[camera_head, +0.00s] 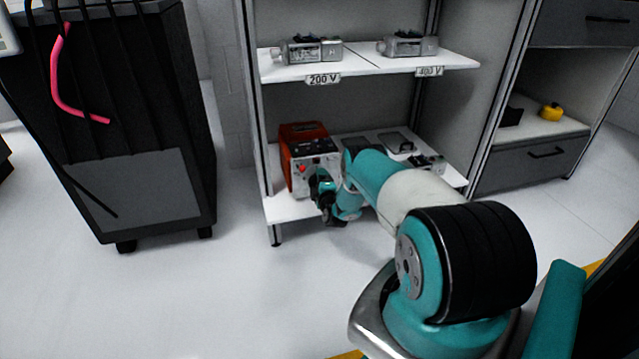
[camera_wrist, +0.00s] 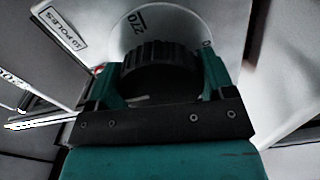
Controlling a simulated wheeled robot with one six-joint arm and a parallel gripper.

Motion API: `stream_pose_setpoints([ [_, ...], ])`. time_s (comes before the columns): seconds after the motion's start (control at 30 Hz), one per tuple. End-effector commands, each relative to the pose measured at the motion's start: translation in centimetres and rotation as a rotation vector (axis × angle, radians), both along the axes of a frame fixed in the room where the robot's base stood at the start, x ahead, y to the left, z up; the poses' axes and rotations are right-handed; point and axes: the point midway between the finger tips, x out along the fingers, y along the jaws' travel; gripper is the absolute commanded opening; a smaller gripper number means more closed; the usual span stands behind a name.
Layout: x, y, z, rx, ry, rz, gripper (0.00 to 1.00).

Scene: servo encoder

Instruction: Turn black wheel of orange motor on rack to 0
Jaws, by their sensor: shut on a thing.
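The orange motor (camera_head: 304,131) stands on the lower shelf of the rack, its light front panel facing out. Its black wheel (camera_wrist: 160,58) is ribbed and shows in the wrist view in front of a pale dial marked "270" (camera_wrist: 133,22) at the top and a "0" at the right. My gripper (camera_wrist: 160,85) is shut on the black wheel, with one teal finger on each side of it. In the head view my gripper (camera_head: 328,200) is at the motor's front. The wheel is hidden there, and its pointer mark cannot be made out.
The rack's upper shelf (camera_head: 370,62) carries two grey devices above tags "200 V" and "400 V". More devices (camera_head: 395,142) lie right of the motor on the lower shelf. A black cabinet (camera_head: 120,130) stands at left, with clear floor (camera_head: 235,290) between.

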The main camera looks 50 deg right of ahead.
Motion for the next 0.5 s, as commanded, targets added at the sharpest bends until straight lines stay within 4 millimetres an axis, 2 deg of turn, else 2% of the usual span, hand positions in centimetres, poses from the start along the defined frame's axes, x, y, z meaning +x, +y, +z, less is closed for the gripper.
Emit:
stream_pose_setpoints([
  [0.07,0.0,0.09,-0.1,0.002,0.001,0.001,0.52],
  [0.1,0.0,0.09,-0.1,0.002,0.001,0.001,0.78],
  [0.2,0.0,0.08,-0.09,0.002,0.001,0.001,1.0],
  [0.5,-0.29,0.15,0.09,0.003,0.001,0.0,1.0],
])
